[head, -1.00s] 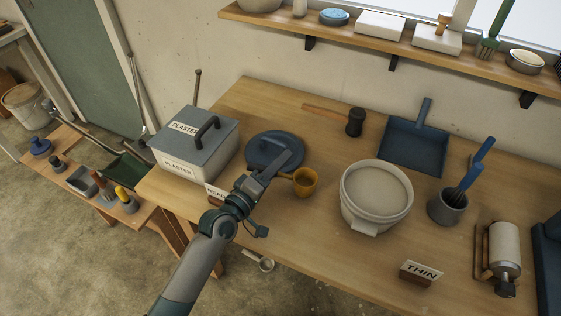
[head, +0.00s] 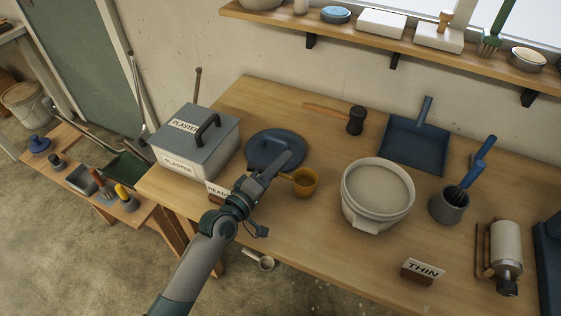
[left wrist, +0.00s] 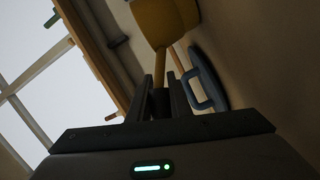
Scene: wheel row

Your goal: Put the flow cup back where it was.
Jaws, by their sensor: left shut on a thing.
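The flow cup (head: 305,183) is a small ochre cup with a handle on its left side. My left gripper (head: 283,165) is shut on that handle, just left of the cup body. The cup shows over the table, in front of the blue lid and left of the white bucket; whether it touches the table I cannot tell. In the left wrist view the cup (left wrist: 162,20) is beyond the fingers (left wrist: 165,88), which hide part of the handle. My right gripper is not in view.
A blue round lid (head: 270,147) lies behind my left gripper. A grey plaster box (head: 192,148) stands left, with a partly hidden sign (head: 214,189) in front. The white bucket (head: 376,194), a brush pot (head: 448,208) and the THIN sign (head: 424,271) are to the right. Bare table (head: 310,235) lies in front.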

